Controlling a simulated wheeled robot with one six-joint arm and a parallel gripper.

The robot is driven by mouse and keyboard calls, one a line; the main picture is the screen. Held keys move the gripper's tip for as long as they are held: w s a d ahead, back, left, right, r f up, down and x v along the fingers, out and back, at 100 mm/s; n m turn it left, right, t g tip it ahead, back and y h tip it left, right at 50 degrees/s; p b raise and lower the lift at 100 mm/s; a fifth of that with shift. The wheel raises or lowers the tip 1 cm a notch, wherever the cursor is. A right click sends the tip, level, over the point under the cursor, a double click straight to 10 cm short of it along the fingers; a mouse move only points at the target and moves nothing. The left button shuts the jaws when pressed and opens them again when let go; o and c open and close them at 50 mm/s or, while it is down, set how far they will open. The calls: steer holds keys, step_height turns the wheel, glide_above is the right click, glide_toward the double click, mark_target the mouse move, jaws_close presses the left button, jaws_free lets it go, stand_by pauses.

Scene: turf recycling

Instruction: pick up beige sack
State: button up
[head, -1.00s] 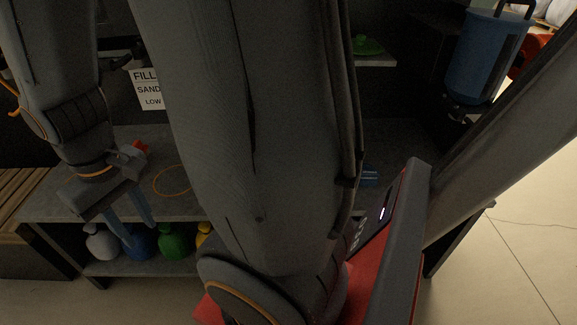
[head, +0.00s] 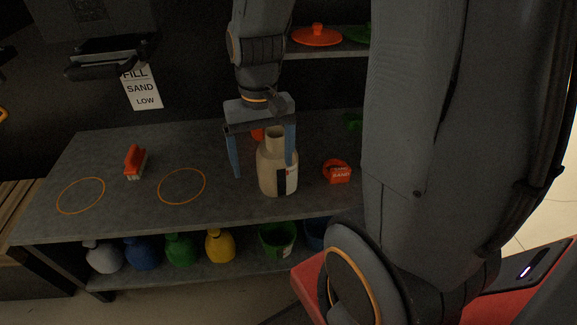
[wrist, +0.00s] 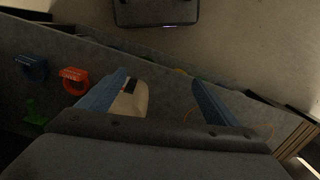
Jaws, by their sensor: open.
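The beige sack (head: 277,172) stands upright on the grey worktop (head: 110,160). It is bottle-shaped, with a narrow neck and a dark and white label. My gripper (head: 264,169) is open above and around its upper part, with blue fingers pointing down. The right finger overlaps the sack's right side, and the left finger hangs clear to its left. In the wrist view the sack (wrist: 139,102) shows beside the left finger, partly hidden by it, with a wide gap to the right finger. I cannot tell whether the right finger in the head view touches it.
An orange scoop (head: 337,173) lies right of the sack, and a red brush (head: 134,161) lies to the left. Orange rings (head: 181,186) mark the worktop. Several coloured sacks and a green bucket (head: 277,240) stand on the lower shelf. A red lid (head: 317,36) is above.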

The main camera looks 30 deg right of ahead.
mark_target(279, 129)
steer(key=shift+o, duration=1.4)
steer(key=w+d+m+g+y+p, duration=0.1)
steer(key=w+d+m+p, duration=0.1)
steer(key=w+d+m, duration=0.3)
steer(key=w+f, duration=0.1)
steer(key=w, duration=0.2)
steer(key=w+d+f+m+p, duration=0.1)
steer(key=w+d, duration=0.1)
steer(key=w+d+f+m+y+p, duration=0.1)
steer(key=w+d+m, duration=0.1)
steer(key=w+d+f+m+y+p, duration=0.1)
steer(key=w+d+m, duration=0.1)
steer(key=d, duration=0.1)
steer(key=shift+w+f+g, duration=0.15)
steer(key=shift+f+g, duration=0.15)
steer(key=shift+w+f+y, duration=0.1)
steer(key=shift+f+y, duration=0.15)
steer(key=shift+y, duration=0.05)
steer(key=shift+f, duration=0.3)
steer(key=p+x, duration=0.2)
steer(key=x, duration=0.3)
steer(key=shift+s+a+f+p, duration=0.2)
steer(key=shift+a+f+p, duration=0.1)
steer(key=shift+a+p, duration=0.05)
steer(key=shift+a+f, duration=0.2)
steer(key=shift+f, duration=0.35)
steer(key=c, duration=1.7)
